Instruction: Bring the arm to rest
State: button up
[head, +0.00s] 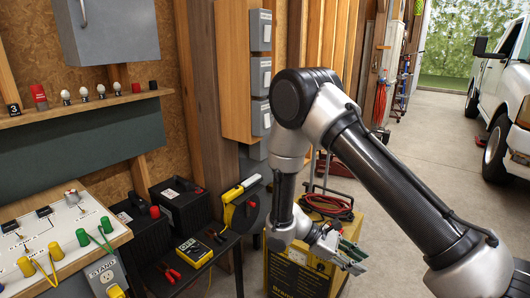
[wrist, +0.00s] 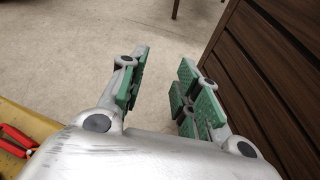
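My arm is raised and bent at the elbow in the head view, with the forearm hanging down. My gripper (head: 347,254) is at its lower end, in front of the yellow charger box (head: 284,272). In the wrist view my gripper (wrist: 163,90) has its two green-padded fingers well apart, with only bare floor between them. It holds nothing.
A black side table (head: 210,252) with a yellow meter (head: 194,252) stands left of my gripper. A sloped board (head: 50,240) is at the far left. A white pickup (head: 505,95) stands right. Brown slatted wood (wrist: 270,70) is close by the right finger. Concrete floor (head: 400,170) is open behind.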

jog(key=s+d+r+m+t+y, duration=0.2)
jog(key=s+d+r+m+y, duration=0.1)
jog(key=r, duration=0.8)
jog(key=s+d+r+m+t+y, duration=0.3)
jog(key=s+r+m+y, duration=0.2)
jog(key=r, duration=0.6)
jog(key=s+d+r+m+t+y, duration=0.3)
jog(key=s+r, duration=0.3)
jog(key=r, duration=0.6)
jog(key=shift+s+d+m+y, duration=0.35)
jog(key=shift+d+m+y, duration=0.15)
jog(key=shift+d+m, duration=0.1)
jog(key=shift+r, duration=0.1)
